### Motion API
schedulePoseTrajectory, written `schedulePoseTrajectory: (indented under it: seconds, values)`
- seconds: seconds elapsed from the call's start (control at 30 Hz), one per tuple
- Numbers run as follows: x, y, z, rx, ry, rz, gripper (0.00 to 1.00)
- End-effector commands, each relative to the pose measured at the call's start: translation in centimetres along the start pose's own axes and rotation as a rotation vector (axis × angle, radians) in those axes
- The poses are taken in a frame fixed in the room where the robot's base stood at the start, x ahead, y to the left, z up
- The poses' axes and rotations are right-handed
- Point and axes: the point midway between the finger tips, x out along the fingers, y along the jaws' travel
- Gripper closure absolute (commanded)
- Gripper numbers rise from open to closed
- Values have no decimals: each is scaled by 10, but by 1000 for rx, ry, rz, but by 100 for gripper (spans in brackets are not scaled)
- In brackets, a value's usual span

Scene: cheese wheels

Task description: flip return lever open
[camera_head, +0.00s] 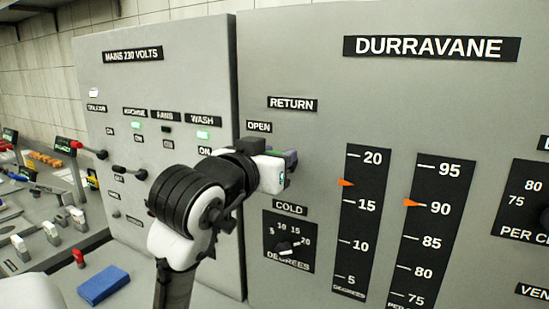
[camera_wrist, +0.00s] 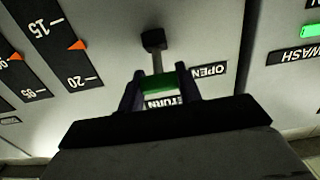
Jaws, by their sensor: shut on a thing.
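The return lever shows in the wrist view as a dark base (camera_wrist: 153,40) on the grey panel, with a thin stem leading to a green grip (camera_wrist: 161,82). My gripper (camera_wrist: 160,88) is shut on this green grip, one dark finger on each side. In the head view my gripper (camera_head: 283,168) is at the panel below the RETURN label (camera_head: 292,104) and the OPEN label (camera_head: 259,127). It hides most of the lever there; only a sliver of green (camera_head: 291,155) shows. The OPEN label also shows upside down beside the fingers in the wrist view (camera_wrist: 209,71).
A COLD dial (camera_head: 290,240) sits just below my gripper. Two gauges with orange pointers (camera_head: 362,210) are to the right. The MAINS panel (camera_head: 160,75) with small levers stands at left. A blue block (camera_head: 103,286) lies on the bench at lower left.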

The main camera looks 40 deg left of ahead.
Motion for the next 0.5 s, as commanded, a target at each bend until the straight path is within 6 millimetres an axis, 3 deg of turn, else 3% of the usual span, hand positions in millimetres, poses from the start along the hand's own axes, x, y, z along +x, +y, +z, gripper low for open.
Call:
schedulePoseTrajectory:
  seconds: [0.47, 0.5]
  values:
    - [2, 0, -5, 0, -84, 0, 88]
    - [2, 0, -5, 0, -84, 0, 64]
